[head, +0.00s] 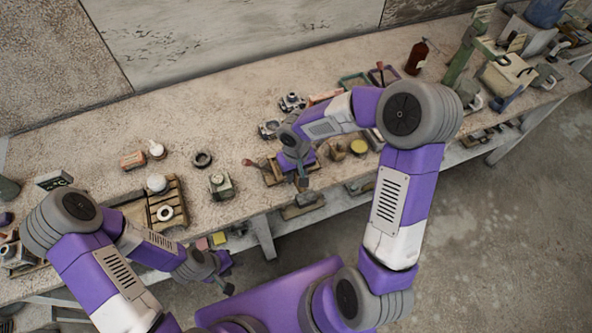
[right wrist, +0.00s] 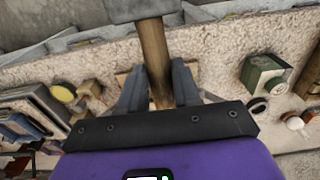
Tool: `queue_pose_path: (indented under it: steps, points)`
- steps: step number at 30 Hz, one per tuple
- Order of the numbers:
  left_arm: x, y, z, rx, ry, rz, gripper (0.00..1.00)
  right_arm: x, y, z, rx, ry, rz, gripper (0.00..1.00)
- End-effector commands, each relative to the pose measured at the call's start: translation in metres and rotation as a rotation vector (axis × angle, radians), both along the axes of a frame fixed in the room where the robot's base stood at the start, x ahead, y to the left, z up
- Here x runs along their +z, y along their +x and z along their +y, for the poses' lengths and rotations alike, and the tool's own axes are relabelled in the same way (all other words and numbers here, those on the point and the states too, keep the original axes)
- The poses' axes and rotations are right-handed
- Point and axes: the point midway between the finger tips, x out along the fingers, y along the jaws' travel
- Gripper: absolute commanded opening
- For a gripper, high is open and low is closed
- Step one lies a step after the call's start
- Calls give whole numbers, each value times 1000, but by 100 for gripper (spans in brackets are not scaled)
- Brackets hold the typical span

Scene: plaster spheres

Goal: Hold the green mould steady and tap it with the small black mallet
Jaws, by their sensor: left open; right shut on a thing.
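The green mould (head: 221,184) is a small block on the bench, left of my right gripper in the head view. It also shows in the right wrist view (right wrist: 264,76), at the right. My right gripper (head: 299,177) is over the bench's front part, apart from the mould. It is shut on the wooden handle of the mallet (right wrist: 155,55). The mallet's dark grey head is at the top of the right wrist view, partly cut off. My left gripper (head: 226,279) is open and low, in front of the bench edge, away from the mould; its fingertips are hard to make out.
A wooden rack (head: 178,195) with a white sphere (head: 156,183) and a white ring (head: 165,212) stands left of the mould. A dark ring (head: 202,158) lies behind the mould. A yellow disc (head: 359,146) and a dark red bottle (head: 416,58) are further right.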

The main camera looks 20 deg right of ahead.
Motion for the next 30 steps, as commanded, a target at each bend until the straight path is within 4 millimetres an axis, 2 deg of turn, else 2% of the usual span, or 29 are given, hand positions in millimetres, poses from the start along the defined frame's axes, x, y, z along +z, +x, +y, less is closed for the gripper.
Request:
queue_pose_path:
  steps: [8,30]
  points:
    - [-13,0,0,0,0,0,43,-6,-1,4,-41,-1,-2,0]
    - [-106,0,0,0,0,0,43,-46,-13,45,-523,0,-3,0]
